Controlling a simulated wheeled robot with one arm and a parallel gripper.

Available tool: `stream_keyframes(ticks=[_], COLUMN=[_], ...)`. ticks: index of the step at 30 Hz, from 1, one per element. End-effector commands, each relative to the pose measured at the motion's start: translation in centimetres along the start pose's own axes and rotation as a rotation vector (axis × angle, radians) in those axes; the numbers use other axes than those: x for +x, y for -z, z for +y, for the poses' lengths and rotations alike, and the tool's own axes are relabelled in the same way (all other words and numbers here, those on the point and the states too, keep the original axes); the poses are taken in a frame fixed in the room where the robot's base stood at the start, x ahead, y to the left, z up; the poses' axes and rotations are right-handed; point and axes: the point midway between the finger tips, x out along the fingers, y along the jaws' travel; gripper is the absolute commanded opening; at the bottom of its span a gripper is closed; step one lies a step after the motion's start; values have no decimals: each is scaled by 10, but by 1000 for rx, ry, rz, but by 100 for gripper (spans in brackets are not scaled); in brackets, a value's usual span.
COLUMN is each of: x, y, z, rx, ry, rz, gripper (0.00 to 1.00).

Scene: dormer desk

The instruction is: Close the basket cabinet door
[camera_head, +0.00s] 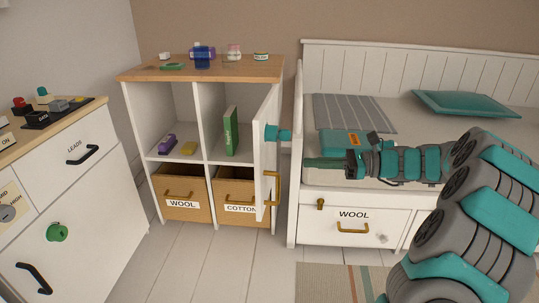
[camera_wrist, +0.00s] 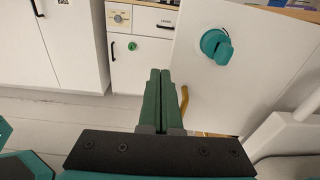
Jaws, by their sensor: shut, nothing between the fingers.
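The basket cabinet (camera_head: 200,130) is white with a wooden top, left of centre in the head view. Its door (camera_head: 262,150) stands open at the right side, swung out and seen nearly edge-on. A teal knob (camera_head: 278,133) sticks out from the door's right face, and a brass handle (camera_head: 271,190) shows lower down. In the wrist view the door's white panel (camera_wrist: 260,75) fills the right side, with the knob (camera_wrist: 217,46) on it. My gripper (camera_head: 310,162) is shut and empty, right of the door and apart from it. Its green fingers also show in the wrist view (camera_wrist: 160,75).
A daybed (camera_head: 340,210) with a drawer labelled WOOL stands close on the right, under my arm. A drawer unit (camera_head: 70,200) with black handles stands on the left. Open floor (camera_head: 190,265) lies before the cabinet; a striped rug (camera_head: 335,283) is at the right.

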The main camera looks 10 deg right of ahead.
Motion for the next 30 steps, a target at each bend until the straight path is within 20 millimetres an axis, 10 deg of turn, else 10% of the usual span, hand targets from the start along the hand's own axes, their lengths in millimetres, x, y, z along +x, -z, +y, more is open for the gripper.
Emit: stream_keyframes(ticks=[8, 30], x=[-22, 101], y=[3, -4], z=[-21, -27], rx=[48, 46], ry=[63, 58], rz=[-59, -56], gripper=[0, 0])
